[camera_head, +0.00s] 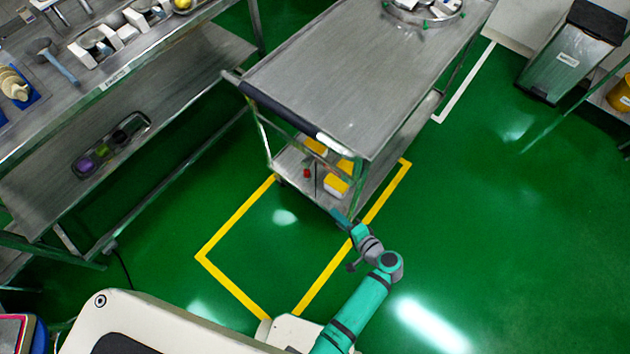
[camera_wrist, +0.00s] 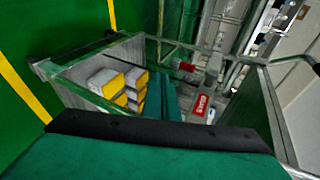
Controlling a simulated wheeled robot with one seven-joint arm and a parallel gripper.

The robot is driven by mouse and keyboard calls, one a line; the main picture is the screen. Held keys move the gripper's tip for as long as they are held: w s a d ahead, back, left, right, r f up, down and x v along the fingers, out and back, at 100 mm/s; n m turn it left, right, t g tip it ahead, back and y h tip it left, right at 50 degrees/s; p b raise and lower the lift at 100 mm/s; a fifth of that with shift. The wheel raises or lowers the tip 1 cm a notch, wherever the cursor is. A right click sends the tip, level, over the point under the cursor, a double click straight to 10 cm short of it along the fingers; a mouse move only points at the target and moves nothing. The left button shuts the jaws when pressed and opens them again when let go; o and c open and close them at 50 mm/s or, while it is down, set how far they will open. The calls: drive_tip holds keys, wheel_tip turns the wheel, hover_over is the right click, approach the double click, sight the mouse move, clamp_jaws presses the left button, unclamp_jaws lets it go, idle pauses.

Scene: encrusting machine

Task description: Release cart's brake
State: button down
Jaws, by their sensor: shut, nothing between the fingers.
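The metal cart (camera_head: 350,75) stands on the green floor in the upper middle of the head view, its dark push handle (camera_head: 280,108) facing me. My gripper (camera_head: 338,215) is shut and empty, low beside the near end of the cart, close to its lower shelf. In the wrist view the gripper's teal fingers (camera_wrist: 164,100) point in toward the cart frame. A small red part (camera_head: 306,173) shows under the handle; a red part also shows in the wrist view (camera_wrist: 187,66). I cannot tell whether it is the brake. The wheels are mostly hidden.
Yellow-and-white boxes (camera_head: 336,186) lie on the cart's lower shelf. A metal workbench (camera_head: 165,50) with a lower shelf stands to the left. A steel bin (camera_head: 568,55) stands at the upper right. Yellow floor lines (camera_head: 232,222) mark the floor before the cart.

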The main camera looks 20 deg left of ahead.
drive_tip(key=w+r+y, duration=0.2)
drive_tip(key=r, duration=0.1)
drive_tip(key=shift+w+d+r, duration=0.1)
drive_tip(key=shift+w+r, duration=0.1)
drive_tip(key=shift+w, duration=0.2)
approach(308, 176)
drive_tip(key=x, duration=0.5)
drive_tip(key=shift+w+a, duration=0.3)
drive_tip(key=shift+a, duration=0.1)
